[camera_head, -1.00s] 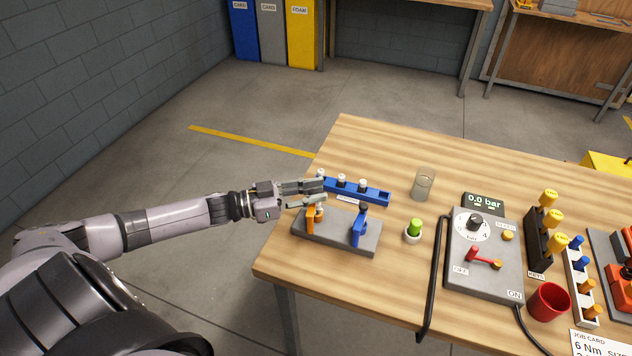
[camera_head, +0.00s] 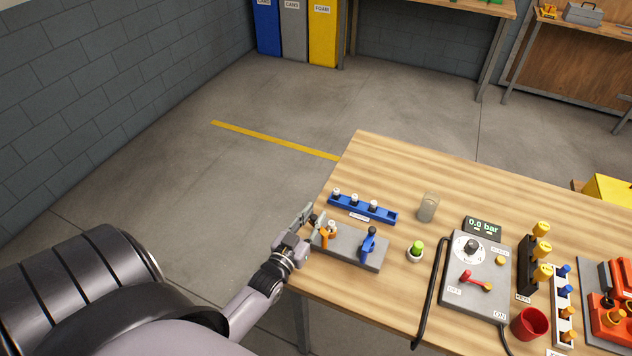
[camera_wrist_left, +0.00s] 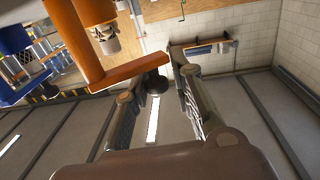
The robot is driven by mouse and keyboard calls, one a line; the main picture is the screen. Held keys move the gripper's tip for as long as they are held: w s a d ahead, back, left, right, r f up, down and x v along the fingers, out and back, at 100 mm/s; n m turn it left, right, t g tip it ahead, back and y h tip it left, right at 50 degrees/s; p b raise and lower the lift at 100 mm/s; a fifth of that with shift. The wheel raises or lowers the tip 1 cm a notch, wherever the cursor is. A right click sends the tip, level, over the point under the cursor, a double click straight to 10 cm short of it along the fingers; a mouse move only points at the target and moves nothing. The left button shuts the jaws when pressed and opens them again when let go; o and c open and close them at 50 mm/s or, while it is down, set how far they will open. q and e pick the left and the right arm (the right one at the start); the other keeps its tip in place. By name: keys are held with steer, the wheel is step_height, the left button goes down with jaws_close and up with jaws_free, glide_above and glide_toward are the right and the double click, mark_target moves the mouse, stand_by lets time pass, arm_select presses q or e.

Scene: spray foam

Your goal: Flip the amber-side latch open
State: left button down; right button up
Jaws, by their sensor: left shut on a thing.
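The amber-side latch (camera_head: 324,238) is an orange lever at the left end of a grey block (camera_head: 345,253) on the table. In the left wrist view its orange bar (camera_wrist_left: 125,75) runs toward my fingers, with a dark round knob (camera_wrist_left: 155,83) between them. My left gripper (camera_head: 311,219) is at the left end of the block, shut on the latch's knob end; the exact contact is hard to see. A blue latch (camera_head: 368,244) with a dark knob stands upright at the block's right end. My right gripper is out of view.
A blue rack (camera_head: 375,213) with several white-topped pieces lies behind the block. A clear glass (camera_head: 428,207) and a green-topped piece (camera_head: 417,247) stand to the right, then a grey control box (camera_head: 475,285) with a black bar beside it. The table's left edge is close to my gripper.

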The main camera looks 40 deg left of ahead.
arm_select(q)
steer(key=shift+s+d+n+g+y+p, duration=0.1)
steer(key=shift+s+n+g+y+p, duration=0.1)
steer(key=shift+n+y, duration=0.55)
steer(key=shift+s+d+n+g+y+p, duration=0.15)
steer(key=shift+n+y, duration=0.3)
steer(key=shift+y, duration=0.5)
steer(key=shift+a, duration=0.1)
steer(key=c, duration=1.8)
jaws_free()
steer(key=shift+o, duration=1.4)
steer(key=shift+g+y, duration=0.25)
steer(key=shift+y, duration=0.05)
